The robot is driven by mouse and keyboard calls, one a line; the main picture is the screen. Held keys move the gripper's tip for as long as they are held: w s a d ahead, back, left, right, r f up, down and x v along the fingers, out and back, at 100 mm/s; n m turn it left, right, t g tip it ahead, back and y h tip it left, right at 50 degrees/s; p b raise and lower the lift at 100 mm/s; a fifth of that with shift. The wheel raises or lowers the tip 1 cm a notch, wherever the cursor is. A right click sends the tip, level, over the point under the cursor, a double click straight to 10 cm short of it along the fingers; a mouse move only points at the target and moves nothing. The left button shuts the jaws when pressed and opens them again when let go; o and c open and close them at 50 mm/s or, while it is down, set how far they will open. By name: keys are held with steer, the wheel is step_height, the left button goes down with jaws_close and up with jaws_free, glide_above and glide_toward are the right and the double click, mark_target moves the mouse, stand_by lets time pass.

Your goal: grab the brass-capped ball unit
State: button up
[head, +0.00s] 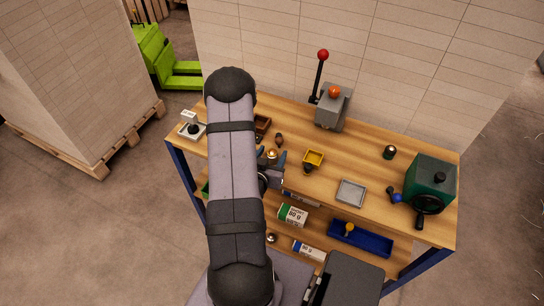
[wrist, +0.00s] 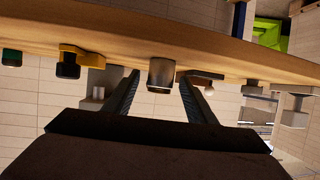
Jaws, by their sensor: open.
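A small round unit with a brass-coloured top (head: 272,154) stands on the bench just beside my arm, and it looks like the brass-capped ball unit. My gripper (head: 271,165) is low over the bench at this unit, partly hidden by my own arm. In the wrist view, which is upside down, my gripper (wrist: 160,78) is open, with one finger on each side of a short grey-brown cylinder-like unit (wrist: 161,74). A gap shows on both sides of it. I cannot tell its cap clearly there.
A lever box (head: 332,108) stands at the back, a green machine (head: 432,180) at right. The lower shelf holds boxes and a blue tray (head: 361,240).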

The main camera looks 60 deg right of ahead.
mark_target(272, 152)
steer(key=shift+d, duration=0.2)
steer(key=shift+f, duration=0.1)
steer(key=c, duration=1.2)
steer(key=shift+r, duration=0.3)
steer(key=shift+r, duration=0.85)
step_height(272, 152, up, 7)
steer(key=shift+f+p, duration=0.2)
steer(key=shift+p, duration=0.1)
steer(key=shift+r+p, duration=0.6)
steer(key=shift+p, duration=0.1)
